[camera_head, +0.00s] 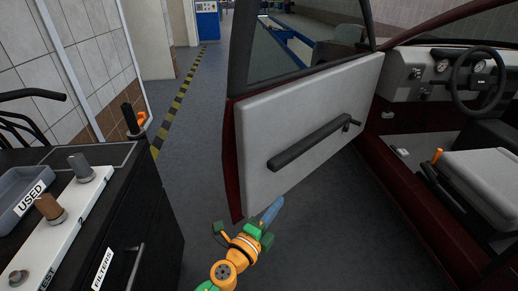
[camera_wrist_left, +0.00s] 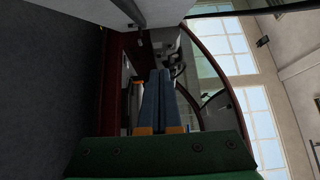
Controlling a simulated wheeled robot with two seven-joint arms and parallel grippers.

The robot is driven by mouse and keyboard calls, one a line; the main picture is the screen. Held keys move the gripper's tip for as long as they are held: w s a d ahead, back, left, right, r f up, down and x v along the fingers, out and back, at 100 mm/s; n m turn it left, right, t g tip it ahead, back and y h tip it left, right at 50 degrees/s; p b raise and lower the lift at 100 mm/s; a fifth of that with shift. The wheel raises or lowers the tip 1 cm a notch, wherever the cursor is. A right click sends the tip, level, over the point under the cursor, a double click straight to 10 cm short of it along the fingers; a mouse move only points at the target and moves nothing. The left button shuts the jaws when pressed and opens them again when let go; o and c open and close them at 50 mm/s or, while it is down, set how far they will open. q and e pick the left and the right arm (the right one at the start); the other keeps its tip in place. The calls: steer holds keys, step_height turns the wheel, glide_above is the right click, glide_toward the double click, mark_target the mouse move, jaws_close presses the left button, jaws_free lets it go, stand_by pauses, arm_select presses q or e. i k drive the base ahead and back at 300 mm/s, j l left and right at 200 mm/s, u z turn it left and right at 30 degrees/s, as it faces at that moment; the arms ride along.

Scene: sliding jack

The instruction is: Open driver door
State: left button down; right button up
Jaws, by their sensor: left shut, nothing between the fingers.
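The driver door (camera_head: 300,125) stands swung open in the head view, with its grey inner panel facing me. A dark armrest handle (camera_head: 315,142) runs diagonally across the panel, with a small latch lever (camera_head: 351,122) near its upper right end. My left gripper (camera_head: 272,212) is in front of the door's lower edge, with its blue fingers shut and empty. In the left wrist view the closed blue fingers (camera_wrist_left: 157,100) point toward the dark red car frame. I cannot tell whether they touch the door. My right gripper is not in view.
The car's interior with steering wheel (camera_head: 478,80) and seat (camera_head: 490,180) lies open at the right. A black cart (camera_head: 150,235) with a tray marked USED (camera_head: 28,190) stands at the left. Grey floor (camera_head: 200,130) is clear between cart and door.

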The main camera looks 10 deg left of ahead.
mark_target(276, 131)
steer(key=i+j, duration=0.65)
steer(key=i, duration=0.2)
